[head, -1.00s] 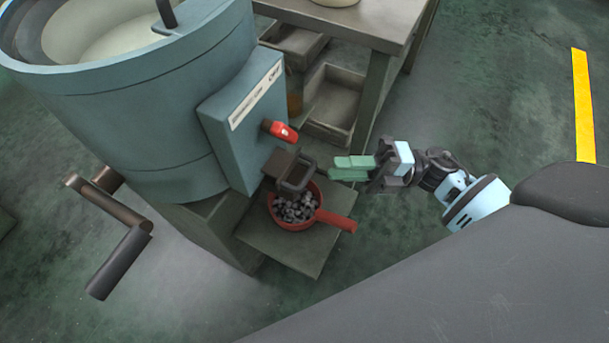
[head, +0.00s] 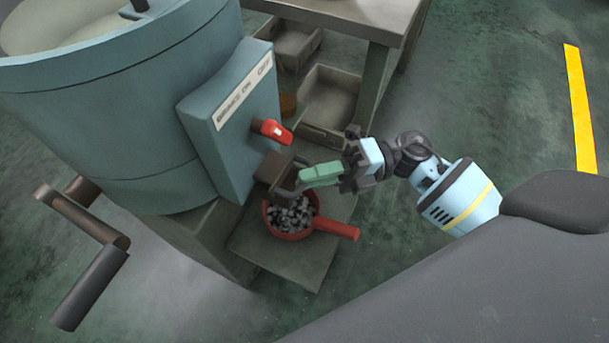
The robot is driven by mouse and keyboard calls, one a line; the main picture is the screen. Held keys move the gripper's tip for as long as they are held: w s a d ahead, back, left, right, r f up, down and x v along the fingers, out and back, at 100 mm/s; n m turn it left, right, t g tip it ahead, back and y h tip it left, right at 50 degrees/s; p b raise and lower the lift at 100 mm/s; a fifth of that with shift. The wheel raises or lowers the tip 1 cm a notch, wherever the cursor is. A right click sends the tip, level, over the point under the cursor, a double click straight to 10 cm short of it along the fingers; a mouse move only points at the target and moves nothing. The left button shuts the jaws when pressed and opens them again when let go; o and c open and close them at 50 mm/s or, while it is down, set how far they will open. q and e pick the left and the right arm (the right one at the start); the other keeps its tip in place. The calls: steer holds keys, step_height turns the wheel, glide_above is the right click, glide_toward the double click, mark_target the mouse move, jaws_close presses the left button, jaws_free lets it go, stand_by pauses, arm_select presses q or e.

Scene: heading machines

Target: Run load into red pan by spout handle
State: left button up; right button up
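The red pan (head: 286,234) sits on the low shelf below the spout, its handle pointing right, with grey pieces of load (head: 291,213) in it. The dark spout (head: 272,174) projects from the machine's blue-grey box above the pan. The spout handle (head: 285,191) is a dark loop at the spout's front. My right gripper (head: 303,178) has its green fingers together, with their tips at the right side of the handle; they seem to touch it, but not to enclose it. My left gripper is not in view.
A red-tipped lever (head: 272,130) stands out above the spout, under a labelled plate (head: 243,91). A crank (head: 85,250) sticks out at the left. A table (head: 370,18) with trays beneath stands behind. The floor right of the table is clear.

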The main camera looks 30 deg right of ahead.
steer(key=shift+w+a+r, duration=0.1)
steer(key=shift+a, duration=0.75)
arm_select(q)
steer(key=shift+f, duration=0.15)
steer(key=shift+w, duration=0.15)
arm_select(e)
steer(key=shift+c, duration=0.2)
jaws_close()
